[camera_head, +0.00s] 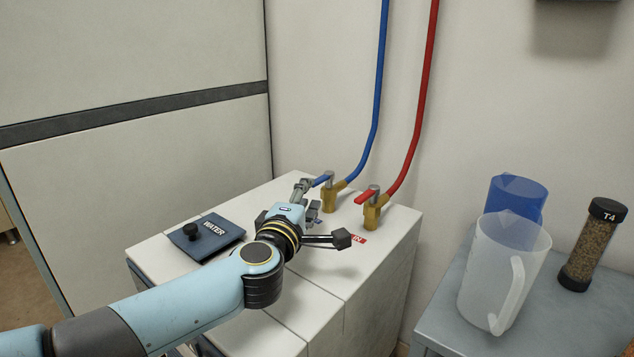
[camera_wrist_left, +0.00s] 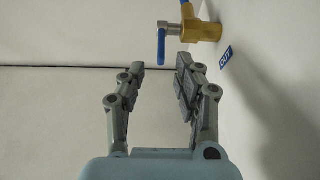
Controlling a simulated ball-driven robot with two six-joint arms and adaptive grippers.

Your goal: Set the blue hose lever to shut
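The blue hose lever (camera_head: 322,180) sits on a brass valve (camera_head: 331,198) at the back of the white cabinet, where the blue hose (camera_head: 378,90) joins. The lever points left, away from its hose. In the left wrist view the blue lever (camera_wrist_left: 161,46) and its brass valve (camera_wrist_left: 205,31) are just beyond the fingertips. My left gripper (camera_head: 309,197) is beside the lever; in the wrist view its fingers (camera_wrist_left: 157,75) are apart with nothing between them. The lever lies near the gap, and I cannot tell whether a finger touches it. My right gripper is not in view.
A red lever (camera_head: 366,195) on a second brass valve (camera_head: 372,215) stands to the right, with a red hose (camera_head: 416,110). A dark WATER lid (camera_head: 190,238) lies on the cabinet. A clear pitcher (camera_head: 497,270), blue pitcher (camera_head: 520,195) and T4 tube (camera_head: 592,245) stand at right.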

